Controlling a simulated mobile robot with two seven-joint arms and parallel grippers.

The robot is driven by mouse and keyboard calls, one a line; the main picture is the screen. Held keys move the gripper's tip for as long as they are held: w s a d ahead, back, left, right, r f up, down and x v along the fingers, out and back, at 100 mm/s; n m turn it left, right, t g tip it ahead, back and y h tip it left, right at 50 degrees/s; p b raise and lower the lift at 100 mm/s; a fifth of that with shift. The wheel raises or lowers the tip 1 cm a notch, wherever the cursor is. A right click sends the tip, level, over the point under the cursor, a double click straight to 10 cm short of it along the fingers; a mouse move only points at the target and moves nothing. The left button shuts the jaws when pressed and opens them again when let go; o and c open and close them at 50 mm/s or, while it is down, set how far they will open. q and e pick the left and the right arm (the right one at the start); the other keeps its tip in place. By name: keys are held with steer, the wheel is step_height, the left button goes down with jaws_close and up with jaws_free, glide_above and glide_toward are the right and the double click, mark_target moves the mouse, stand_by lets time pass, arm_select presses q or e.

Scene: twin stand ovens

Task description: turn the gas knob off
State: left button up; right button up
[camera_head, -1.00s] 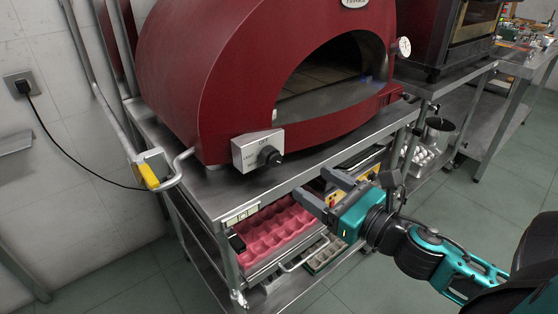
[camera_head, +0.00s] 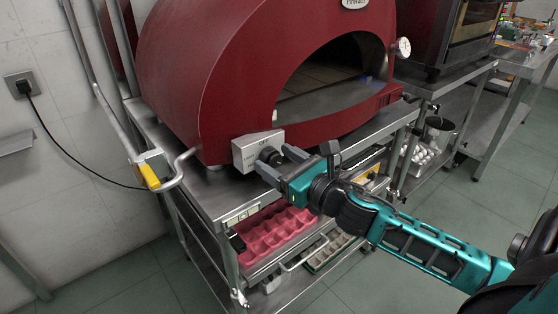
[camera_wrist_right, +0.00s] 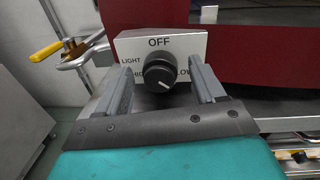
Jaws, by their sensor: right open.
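The black gas knob (camera_head: 270,156) sits on a light grey control box (camera_head: 247,152) at the front of the red oven. In the right wrist view the knob (camera_wrist_right: 160,72) shows a white mark pointing to the lower right, toward LOW. OFF is printed above it, LIGHT to the left. My right gripper (camera_head: 276,163) is open in front of the knob. In the wrist view its fingers stand on either side of the knob, with gaps showing. I cannot tell how far they reach around it. My left gripper is not in view.
The red oven (camera_head: 215,75) stands on a steel table (camera_head: 205,185). A yellow-handled gas valve (camera_head: 149,176) and pipe are at left. Pink egg trays (camera_head: 275,232) lie on the shelf below. A second oven (camera_head: 440,40) stands at right.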

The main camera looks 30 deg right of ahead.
steer(key=shift+c, duration=0.5)
steer(key=c, duration=1)
steer(key=shift+o, duration=0.2)
